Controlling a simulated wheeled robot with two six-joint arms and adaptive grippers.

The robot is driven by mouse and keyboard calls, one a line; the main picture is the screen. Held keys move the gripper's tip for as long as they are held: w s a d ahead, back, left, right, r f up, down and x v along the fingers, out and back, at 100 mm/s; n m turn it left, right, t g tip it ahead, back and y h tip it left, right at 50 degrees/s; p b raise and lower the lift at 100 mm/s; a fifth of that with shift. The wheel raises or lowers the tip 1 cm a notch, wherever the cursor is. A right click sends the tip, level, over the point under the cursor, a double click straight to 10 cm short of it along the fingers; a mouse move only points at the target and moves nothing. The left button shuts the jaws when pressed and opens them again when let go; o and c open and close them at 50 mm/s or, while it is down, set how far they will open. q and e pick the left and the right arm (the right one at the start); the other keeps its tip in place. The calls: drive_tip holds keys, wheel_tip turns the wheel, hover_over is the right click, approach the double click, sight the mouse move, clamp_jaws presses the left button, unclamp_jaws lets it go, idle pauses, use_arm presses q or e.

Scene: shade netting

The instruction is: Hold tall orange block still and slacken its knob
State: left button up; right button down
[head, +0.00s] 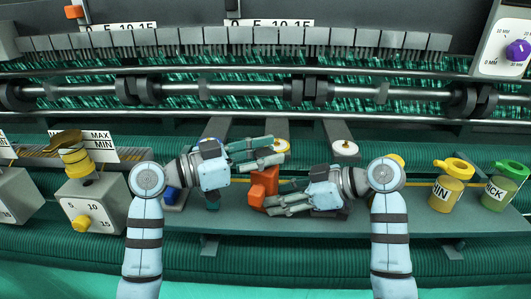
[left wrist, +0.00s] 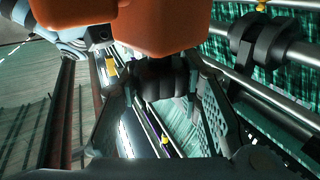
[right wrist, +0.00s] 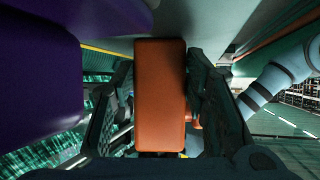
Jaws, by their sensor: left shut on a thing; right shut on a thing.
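The tall orange block (head: 262,184) stands on the shelf in the middle of the head view, partly covered by my grippers. My right gripper (head: 268,203) reaches in from the right and is shut on the block. In the right wrist view the block (right wrist: 160,95) fills the space between the fingers. My left gripper (head: 283,153) is higher, at the block's upper end, with its fingers pointing right. In the left wrist view a dark ribbed knob (left wrist: 160,80) sits between its fingers, just below large orange surfaces (left wrist: 165,25). The knob is hidden in the head view.
A purple block (right wrist: 40,80) stands close to my right gripper. A blue piece (head: 172,195) is below my left wrist. Yellow (head: 453,185) and green (head: 501,187) jars stand at the right. A dial box (head: 97,205) is at the left. Rollers (head: 230,88) run behind.

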use_arm(q)
drive_tip(key=n+t+y, duration=0.3)
drive_tip(key=t, duration=0.2)
drive_tip(key=shift+d+n, duration=0.1)
drive_tip(key=shift+n, duration=0.3)
drive_tip(key=shift+n+t+y, duration=0.5)
drive_tip(key=shift+y, duration=0.3)
drive_tip(key=o, duration=1.2)
drive_tip(key=shift+a, duration=0.2)
